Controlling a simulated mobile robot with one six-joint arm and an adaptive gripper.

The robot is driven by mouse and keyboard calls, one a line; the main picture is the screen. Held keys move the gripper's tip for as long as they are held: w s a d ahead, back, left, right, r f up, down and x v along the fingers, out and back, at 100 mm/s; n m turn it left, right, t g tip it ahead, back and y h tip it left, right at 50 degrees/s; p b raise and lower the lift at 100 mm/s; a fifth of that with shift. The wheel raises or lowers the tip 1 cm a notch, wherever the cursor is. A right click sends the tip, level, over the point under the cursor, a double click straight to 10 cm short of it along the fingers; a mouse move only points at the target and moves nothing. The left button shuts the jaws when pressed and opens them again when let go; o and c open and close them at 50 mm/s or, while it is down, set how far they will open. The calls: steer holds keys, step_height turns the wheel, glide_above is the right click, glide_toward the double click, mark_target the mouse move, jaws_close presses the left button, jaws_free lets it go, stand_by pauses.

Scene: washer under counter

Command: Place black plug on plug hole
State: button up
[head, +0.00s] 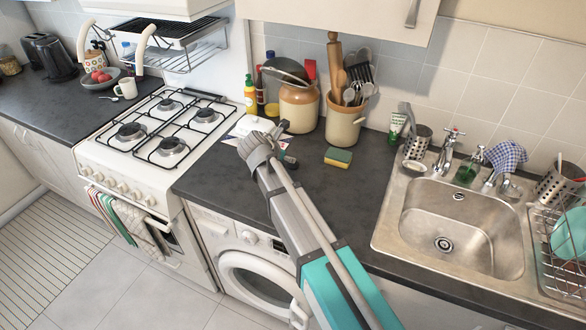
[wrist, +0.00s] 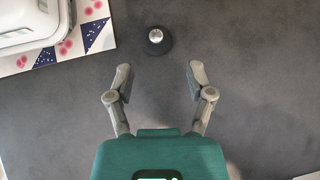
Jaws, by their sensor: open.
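The black plug (wrist: 155,42) is a small dark round piece with a shiny metal top. In the wrist view it rests on the dark worktop, just beyond and between my fingertips, not touching them. My gripper (wrist: 158,78) is open and empty, with its fingers spread wide. In the head view my gripper (head: 286,144) is over the worktop between the hob and the sink, and I cannot make out the plug clearly there. The plug hole (head: 443,243) is a round metal drain in the floor of the steel sink (head: 400,232) at the right, uncovered.
A white appliance (wrist: 22,22) on a patterned cloth (wrist: 98,28) lies close to the left of the plug. A sponge (head: 338,157), utensil pots (head: 343,120) and a tap (head: 448,148) stand behind. A dish rack (head: 565,250) is right of the sink. The front worktop is clear.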

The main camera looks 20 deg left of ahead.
mark_target(291, 165)
steer(key=shift+b+x, duration=1)
steer(key=shift+x, duration=0.85)
steer(key=shift+f, duration=0.1)
steer(key=b+x, duration=0.3)
steer(key=shift+w+a+f, duration=0.15)
steer(key=shift+a+f, duration=0.15)
steer(key=shift+b+x, duration=0.45)
steer(key=shift+x, duration=0.35)
steer(key=shift+d+r, duration=0.1)
steer(key=shift+r, duration=0.05)
jaws_close()
